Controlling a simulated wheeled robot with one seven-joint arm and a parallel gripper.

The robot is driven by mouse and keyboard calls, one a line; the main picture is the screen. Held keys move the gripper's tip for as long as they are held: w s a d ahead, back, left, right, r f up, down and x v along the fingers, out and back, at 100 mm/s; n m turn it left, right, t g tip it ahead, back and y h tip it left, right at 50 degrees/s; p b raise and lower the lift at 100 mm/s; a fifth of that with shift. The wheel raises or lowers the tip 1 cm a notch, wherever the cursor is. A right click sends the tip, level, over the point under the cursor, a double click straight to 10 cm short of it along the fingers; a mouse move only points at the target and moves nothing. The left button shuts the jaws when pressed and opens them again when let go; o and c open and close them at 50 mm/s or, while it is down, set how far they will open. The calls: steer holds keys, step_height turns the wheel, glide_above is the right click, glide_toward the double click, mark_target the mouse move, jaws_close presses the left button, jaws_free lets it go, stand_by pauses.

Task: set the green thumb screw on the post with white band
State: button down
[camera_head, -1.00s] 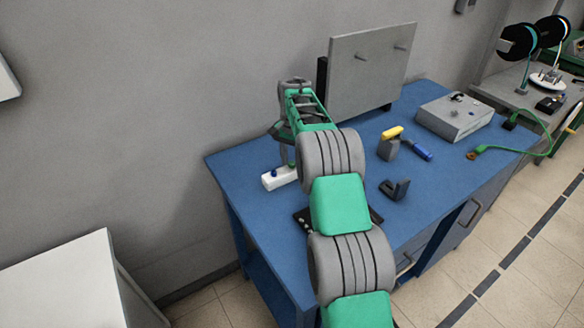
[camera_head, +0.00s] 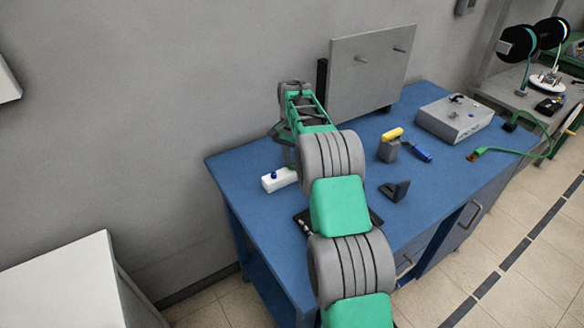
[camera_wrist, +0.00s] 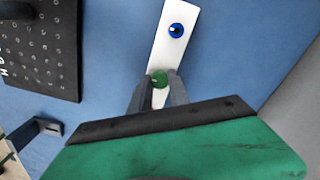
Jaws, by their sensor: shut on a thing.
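My arm hides the green screw there. I cannot make out a post with a white band in either view.
A black perforated plate (camera_wrist: 45,50) lies left in the wrist view, with a dark bracket (camera_wrist: 40,130) below it. On the blue table (camera_head: 235,167) are a grey box (camera_head: 455,118), a yellow-topped holder (camera_head: 389,150), a blue-handled tool (camera_head: 422,155) and an upright grey panel (camera_head: 365,70).

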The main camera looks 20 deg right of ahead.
steer(key=shift+r, duration=0.15)
steer(key=shift+r+p, duration=0.55)
steer(key=shift+r, duration=0.2)
steer(key=shift+r+p, duration=0.7)
steer(key=shift+p, duration=0.05)
step_height(320, 180, up, 4)
steer(key=p, duration=0.3)
steer(key=shift+f, duration=0.15)
steer(key=shift+f, duration=0.1)
